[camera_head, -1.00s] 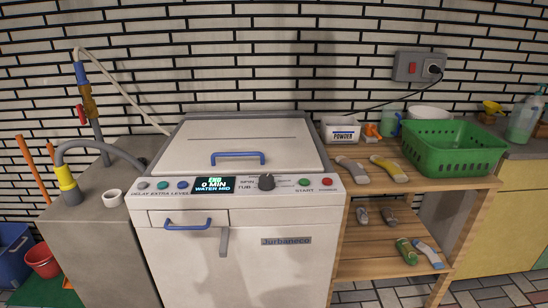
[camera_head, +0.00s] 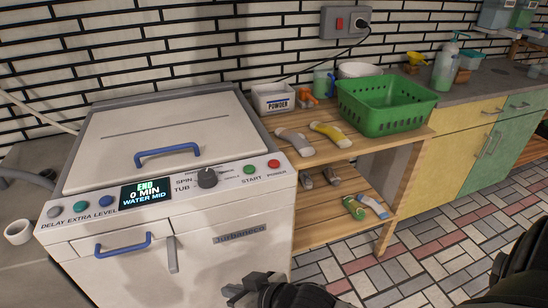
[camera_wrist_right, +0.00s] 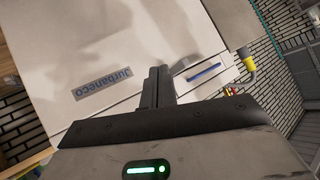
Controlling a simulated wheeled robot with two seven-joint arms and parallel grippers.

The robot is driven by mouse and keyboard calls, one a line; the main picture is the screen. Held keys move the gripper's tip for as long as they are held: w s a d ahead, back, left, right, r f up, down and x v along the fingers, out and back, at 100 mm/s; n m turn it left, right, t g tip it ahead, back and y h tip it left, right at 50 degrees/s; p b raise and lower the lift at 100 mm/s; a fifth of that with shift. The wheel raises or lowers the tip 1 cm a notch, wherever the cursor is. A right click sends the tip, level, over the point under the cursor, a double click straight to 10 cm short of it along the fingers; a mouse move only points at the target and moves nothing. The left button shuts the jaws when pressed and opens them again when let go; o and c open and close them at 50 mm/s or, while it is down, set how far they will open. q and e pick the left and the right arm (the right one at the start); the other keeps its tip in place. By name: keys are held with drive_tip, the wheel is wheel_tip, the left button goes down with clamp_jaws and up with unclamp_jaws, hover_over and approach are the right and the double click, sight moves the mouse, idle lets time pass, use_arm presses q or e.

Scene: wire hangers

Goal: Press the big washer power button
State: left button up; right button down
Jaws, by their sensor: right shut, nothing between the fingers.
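The white washer (camera_head: 150,180) stands at the left in the head view, its lid closed. Its red power button (camera_head: 273,163) is at the right end of the control panel, beside the green start button (camera_head: 249,169). The display (camera_head: 147,192) reads END, 0 MIN, WATER MID. My right gripper (camera_head: 236,291) is low in front of the washer, below and apart from the panel. It is shut and empty. In the right wrist view the shut fingers (camera_wrist_right: 158,72) point at the washer front (camera_wrist_right: 100,50), and the power button does not show. My left gripper is not in view.
A wooden shelf (camera_head: 360,153) right of the washer holds a green basket (camera_head: 388,104), a powder box (camera_head: 273,98) and socks (camera_head: 331,133). A wall outlet (camera_head: 345,23) is above. The tiled floor (camera_head: 440,215) at the right is clear.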

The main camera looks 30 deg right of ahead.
drive_tip(key=w+d+r+m+p, duration=0.2)
drive_tip(key=w+d+r, duration=0.1)
drive_tip(key=w+r, duration=0.45)
wheel_tip(320, 180, up, 16)
drive_tip(key=m+h+p, duration=0.3)
drive_tip(key=m+h, duration=0.3)
drive_tip(key=m, duration=0.4)
hover_over(276, 165)
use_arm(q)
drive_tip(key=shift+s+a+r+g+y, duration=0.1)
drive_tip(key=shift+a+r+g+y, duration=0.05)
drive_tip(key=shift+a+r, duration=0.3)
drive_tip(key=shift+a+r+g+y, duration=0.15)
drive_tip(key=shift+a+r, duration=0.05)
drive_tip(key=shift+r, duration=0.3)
use_arm(e)
drive_tip(key=shift+r+g, duration=0.1)
drive_tip(key=shift+g, duration=0.3)
